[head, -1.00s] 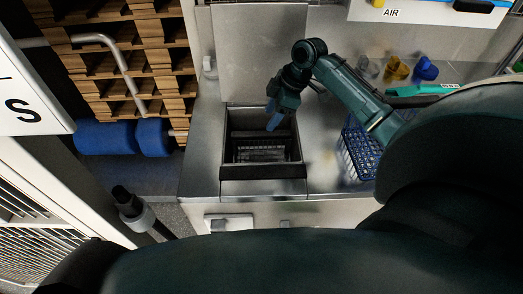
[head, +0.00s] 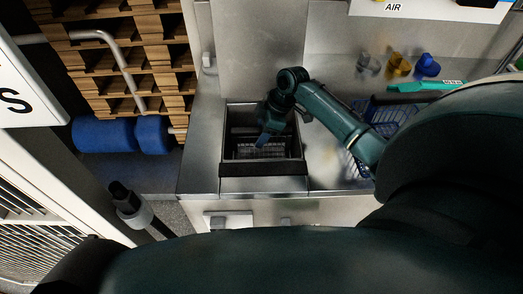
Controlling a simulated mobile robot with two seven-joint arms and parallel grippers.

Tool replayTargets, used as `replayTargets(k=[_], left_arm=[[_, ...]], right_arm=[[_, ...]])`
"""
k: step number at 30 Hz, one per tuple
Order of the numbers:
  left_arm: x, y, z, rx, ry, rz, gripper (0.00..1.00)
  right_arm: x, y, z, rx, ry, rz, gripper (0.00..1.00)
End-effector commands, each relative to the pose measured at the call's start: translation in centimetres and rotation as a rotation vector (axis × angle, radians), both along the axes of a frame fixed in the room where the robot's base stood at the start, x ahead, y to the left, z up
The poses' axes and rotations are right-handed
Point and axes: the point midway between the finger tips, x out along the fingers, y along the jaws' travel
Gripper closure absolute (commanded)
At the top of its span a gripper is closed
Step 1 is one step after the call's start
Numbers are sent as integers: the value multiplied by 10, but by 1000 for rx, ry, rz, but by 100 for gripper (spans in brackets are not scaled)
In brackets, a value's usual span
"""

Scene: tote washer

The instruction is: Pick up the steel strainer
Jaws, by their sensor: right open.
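The steel strainer (head: 274,151) lies low inside the dark-rimmed sink basin (head: 262,170) in the steel counter. It shows as a pale wire mesh, partly hidden by my right gripper. My right gripper (head: 261,145) is open, with its blue fingertips pointing down into the basin, over or at the strainer. I cannot tell whether the fingers touch it. My left gripper is not in view.
A blue wire basket (head: 359,165) stands on the counter to the right, partly behind my right arm. Yellow (head: 399,66) and blue (head: 428,66) fittings and a teal tool (head: 425,86) lie at the back right. Wooden pallets (head: 130,60) are stacked at the left.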

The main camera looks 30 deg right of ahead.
Motion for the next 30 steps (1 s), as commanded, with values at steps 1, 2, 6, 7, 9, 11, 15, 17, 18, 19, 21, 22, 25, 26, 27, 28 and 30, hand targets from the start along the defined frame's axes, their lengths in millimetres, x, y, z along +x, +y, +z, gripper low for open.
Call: replayTargets(k=[1,2,6,7,9,11,15,17,18,19,21,22,25,26,27,28,30], left_arm=[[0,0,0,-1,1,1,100],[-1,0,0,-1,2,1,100],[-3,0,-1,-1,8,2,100],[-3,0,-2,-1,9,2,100],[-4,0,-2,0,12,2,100],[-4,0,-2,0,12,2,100],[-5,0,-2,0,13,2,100],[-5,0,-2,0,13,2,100],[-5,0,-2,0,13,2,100],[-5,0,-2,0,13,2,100],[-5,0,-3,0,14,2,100],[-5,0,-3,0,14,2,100],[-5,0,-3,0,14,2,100],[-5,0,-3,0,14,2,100],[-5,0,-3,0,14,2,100],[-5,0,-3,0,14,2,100],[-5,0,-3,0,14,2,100]], right_arm=[[0,0,0,0,0,0,51],[0,0,0,0,0,0,51],[0,0,0,0,0,-1,51],[0,0,-1,0,0,-1,51],[0,0,-2,-1,1,-1,51],[0,0,-3,-1,1,-1,51],[0,-1,-4,-1,1,-1,51],[0,-1,-5,-1,1,-1,51],[0,0,-5,-1,1,-1,51],[0,0,-5,-1,1,-1,51],[0,0,-5,0,0,-1,51],[0,0,-5,0,0,-1,51],[0,-1,-5,0,0,-1,57],[0,-1,-5,0,0,-1,59],[0,-1,-5,0,0,-1,62],[0,-1,-5,0,0,-1,65],[0,0,-5,0,0,-1,71]])
